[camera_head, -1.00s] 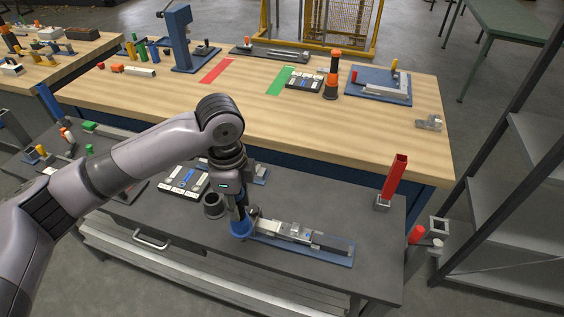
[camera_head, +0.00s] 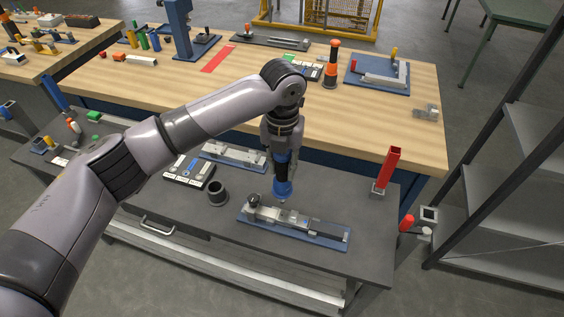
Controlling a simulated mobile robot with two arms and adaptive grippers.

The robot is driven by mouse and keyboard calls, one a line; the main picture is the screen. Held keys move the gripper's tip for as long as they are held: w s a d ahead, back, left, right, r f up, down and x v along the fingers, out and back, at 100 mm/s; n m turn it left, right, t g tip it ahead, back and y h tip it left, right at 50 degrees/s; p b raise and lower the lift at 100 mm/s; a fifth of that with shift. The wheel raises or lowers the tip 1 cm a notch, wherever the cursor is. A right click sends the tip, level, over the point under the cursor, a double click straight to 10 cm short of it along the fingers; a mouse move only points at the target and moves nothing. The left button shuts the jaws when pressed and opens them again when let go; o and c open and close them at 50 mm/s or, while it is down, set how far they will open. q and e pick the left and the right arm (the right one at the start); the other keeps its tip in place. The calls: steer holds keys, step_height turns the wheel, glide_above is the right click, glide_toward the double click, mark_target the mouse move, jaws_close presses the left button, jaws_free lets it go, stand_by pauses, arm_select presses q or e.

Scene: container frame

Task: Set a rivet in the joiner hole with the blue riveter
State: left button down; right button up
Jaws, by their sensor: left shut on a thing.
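My left gripper (camera_head: 282,150) points down over the grey bench and is shut on the blue riveter (camera_head: 283,188). The riveter is upright, with its nose down. In the picture its tip lies just behind the middle of the joiner fixture (camera_head: 290,219), a metal assembly on a blue base plate (camera_head: 323,241). The tip seems to be above the fixture, apart from it. The joiner hole is too small to make out. My right gripper is out of view.
A dark round cup (camera_head: 217,193) stands left of the fixture. A button panel (camera_head: 188,171) and a second blue-based fixture (camera_head: 234,155) lie behind it. A tall red holder (camera_head: 388,168) stands at the right. The wooden table (camera_head: 340,110) is behind.

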mark_target(282, 182)
arm_select(q)
steer(key=shift+a+f+b, duration=0.1)
steer(key=shift+f+b, duration=0.55)
steer(key=shift+f, duration=0.1)
step_height(282, 182, down, 3)
steer(key=b, duration=0.3)
steer(key=shift+r, duration=0.1)
steer(key=shift+f, duration=1)
steer(key=shift+p, duration=0.3)
steer(key=shift+p, duration=0.35)
steer(key=shift+f, duration=0.1)
